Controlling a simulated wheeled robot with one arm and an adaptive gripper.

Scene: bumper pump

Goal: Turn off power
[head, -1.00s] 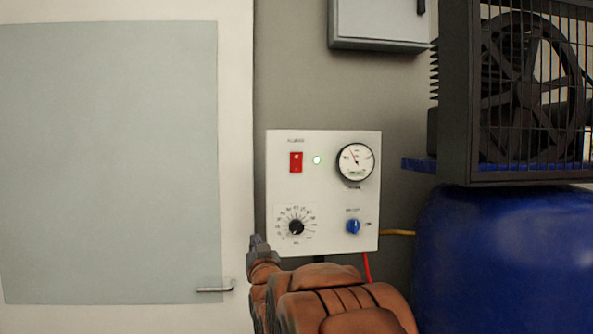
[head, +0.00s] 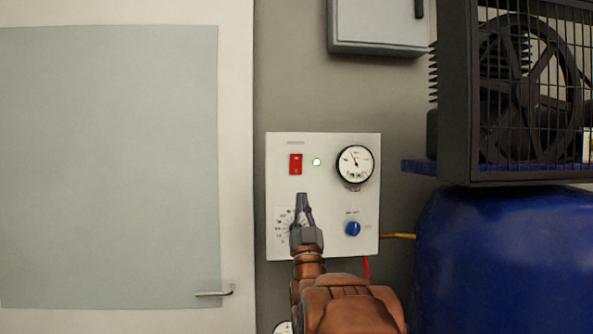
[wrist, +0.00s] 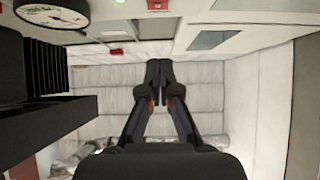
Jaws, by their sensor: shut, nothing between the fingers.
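A white control panel (head: 330,190) is on the grey wall in the head view. A red power switch (head: 296,164) sits at its upper left, and a small green lit lamp (head: 317,162) is beside it. My gripper (head: 302,198) is shut and empty, pointing up, with its tips a little below the red switch in the picture. It hides much of the dial (head: 283,224) at the panel's lower left. In the wrist view the shut fingers (wrist: 158,82) are in the middle, and a red part, likely the switch (wrist: 157,4), is cut off at the top edge.
A round gauge (head: 355,164) and a blue knob (head: 353,229) are on the panel's right side. A blue tank (head: 500,255) and caged flywheel (head: 530,80) stand to the right. A door with a handle (head: 215,293) is left. A grey box (head: 378,25) hangs above.

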